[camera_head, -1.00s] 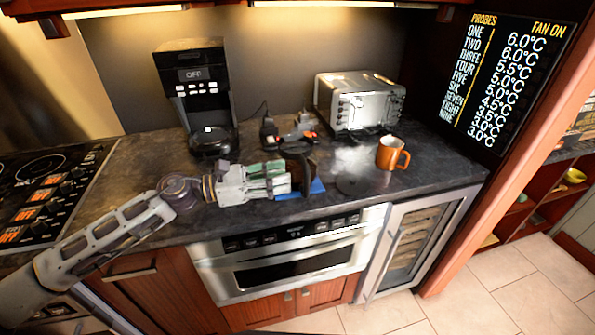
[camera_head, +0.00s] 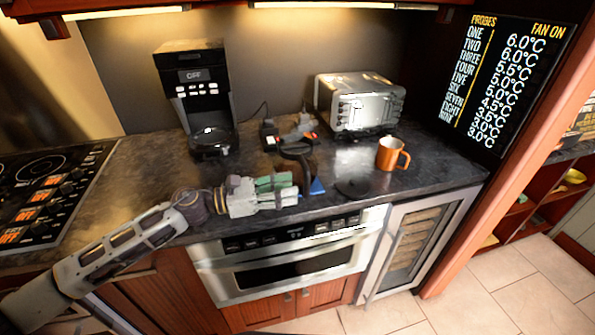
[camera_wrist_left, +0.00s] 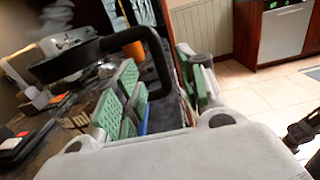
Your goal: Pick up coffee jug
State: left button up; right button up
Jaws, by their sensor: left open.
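The coffee jug (camera_head: 297,148) stands on the dark counter (camera_head: 430,172), with a black rim and a black handle facing the front. In the wrist view its black handle (camera_wrist_left: 157,66) loops down and shows in the space between my green-padded fingers. My left gripper (camera_head: 297,190) is open, low over the counter's front edge, just in front of the handle; it also shows in the left wrist view (camera_wrist_left: 165,90). I cannot tell whether a finger touches the handle. Part of the jug's body is hard to make out. My right gripper is not in view.
A coffee maker (camera_head: 190,75) stands at the back left and a toaster (camera_head: 358,103) at the back. An orange mug (camera_head: 389,154) and a dark round lid (camera_head: 352,187) lie to the right. A blue object (camera_head: 317,187) is beside my fingertips. A cooktop (camera_head: 45,185) is at left.

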aim_at(307, 184)
pick_arm(q)
jog(key=shift+d, duration=0.15)
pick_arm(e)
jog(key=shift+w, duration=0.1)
pick_arm(q)
jog(key=shift+w+d+r, duration=0.1)
jog(key=shift+w+d, duration=0.05)
jog(key=shift+d, duration=0.3)
jog(key=shift+p+x, duration=0.45)
jog(key=shift+x, duration=1.85)
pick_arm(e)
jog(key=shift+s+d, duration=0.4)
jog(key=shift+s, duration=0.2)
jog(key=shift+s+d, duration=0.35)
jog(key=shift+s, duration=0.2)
pick_arm(q)
jog(key=shift+c, duration=0.2)
grip_shut()
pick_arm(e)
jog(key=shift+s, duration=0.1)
pick_arm(q)
jog(key=shift+w, duration=0.1)
